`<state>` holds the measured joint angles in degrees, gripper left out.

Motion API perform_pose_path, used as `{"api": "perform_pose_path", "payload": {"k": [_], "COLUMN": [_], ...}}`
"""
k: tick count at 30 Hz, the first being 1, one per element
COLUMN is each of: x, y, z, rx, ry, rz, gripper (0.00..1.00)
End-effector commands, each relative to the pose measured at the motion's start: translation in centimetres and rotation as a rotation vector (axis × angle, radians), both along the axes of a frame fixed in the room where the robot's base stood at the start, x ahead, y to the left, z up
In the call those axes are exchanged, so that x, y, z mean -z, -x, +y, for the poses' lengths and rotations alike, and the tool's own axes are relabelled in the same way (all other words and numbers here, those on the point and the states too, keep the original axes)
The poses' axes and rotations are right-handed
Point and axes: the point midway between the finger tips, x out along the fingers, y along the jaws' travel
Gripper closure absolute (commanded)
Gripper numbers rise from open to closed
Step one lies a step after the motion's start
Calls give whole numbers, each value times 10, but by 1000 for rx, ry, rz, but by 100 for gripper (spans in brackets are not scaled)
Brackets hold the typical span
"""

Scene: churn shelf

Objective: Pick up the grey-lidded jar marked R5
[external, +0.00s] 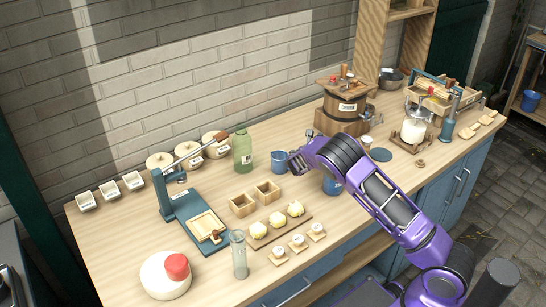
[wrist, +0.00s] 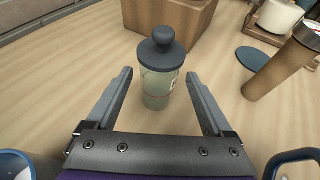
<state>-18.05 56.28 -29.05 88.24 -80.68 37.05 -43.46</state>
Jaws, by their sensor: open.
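In the wrist view a pale greenish glass jar (wrist: 158,88) with a dark grey knobbed lid (wrist: 162,50) stands upright on the bench. Part of a label shows on its right side, but I cannot read it. My gripper (wrist: 158,75) is open, with one finger on each side of the jar's lower part in the picture and visible gaps on both sides. Nothing is held. In the external view my gripper (external: 299,161) is low over the middle of the bench, and I cannot make out this jar there; my arm may hide it.
A wooden churn (external: 340,108) stands behind my arm. A brown cylinder (wrist: 281,70) and a blue disc (wrist: 259,58) are to the jar's right. Blue mugs (external: 278,161) (external: 332,185) flank my gripper. A green bottle (external: 242,152) stands farther left.

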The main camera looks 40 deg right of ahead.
Motion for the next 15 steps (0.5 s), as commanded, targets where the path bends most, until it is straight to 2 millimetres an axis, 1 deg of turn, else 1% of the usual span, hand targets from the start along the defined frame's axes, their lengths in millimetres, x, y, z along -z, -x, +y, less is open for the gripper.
{"api": "perform_pose_path", "payload": {"k": [1,3,7,11,15], "x": [3,7,13,16,16], "y": [-3,-9,-18,-22,-22], "z": [-8,-17,-31,-37,-37], "rx": [4,4,3,2,1], "ry": [1,1,0,0,0], "rz": [0,0,0,0,0], "gripper": [14,14,14,14,14]}}
